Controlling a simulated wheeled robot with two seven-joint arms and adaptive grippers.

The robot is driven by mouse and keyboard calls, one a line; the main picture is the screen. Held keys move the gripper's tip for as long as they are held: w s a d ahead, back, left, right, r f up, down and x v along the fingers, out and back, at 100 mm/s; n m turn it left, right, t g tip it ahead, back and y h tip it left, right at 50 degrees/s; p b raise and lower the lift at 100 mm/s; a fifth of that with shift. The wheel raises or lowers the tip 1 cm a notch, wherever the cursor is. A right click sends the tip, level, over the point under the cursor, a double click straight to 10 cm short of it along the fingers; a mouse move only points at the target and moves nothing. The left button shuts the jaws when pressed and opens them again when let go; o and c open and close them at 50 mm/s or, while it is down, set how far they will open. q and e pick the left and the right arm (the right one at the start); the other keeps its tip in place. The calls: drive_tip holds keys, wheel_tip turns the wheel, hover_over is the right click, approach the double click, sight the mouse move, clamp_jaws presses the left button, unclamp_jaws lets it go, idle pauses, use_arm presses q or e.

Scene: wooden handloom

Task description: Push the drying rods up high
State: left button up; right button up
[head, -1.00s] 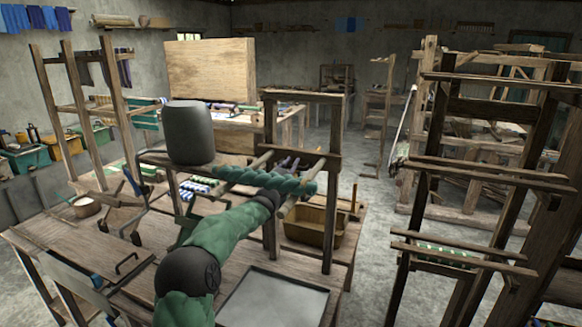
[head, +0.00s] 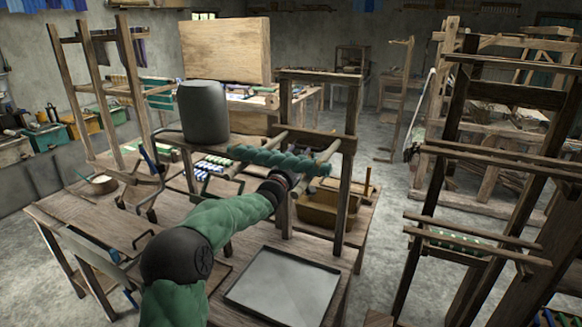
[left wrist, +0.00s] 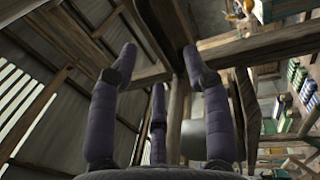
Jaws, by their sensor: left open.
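The drying rods (head: 326,151) are pale wooden poles at the upright wooden frame (head: 346,180) on the table. I cannot tell whether a finger touches a rod. My right gripper is not in view.
A dark grey cylinder (head: 204,112) stands left of the frame. A shallow metal tray (head: 283,287) lies on the table, with a brown bin (head: 322,212) behind it. A tall wooden loom frame (head: 452,140) stands at the right. Open floor lies between loom and table.

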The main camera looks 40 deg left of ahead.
use_arm(q)
drive_tip(key=v, duration=0.6)
drive_tip(key=shift+f, duration=0.1)
idle(0.5)
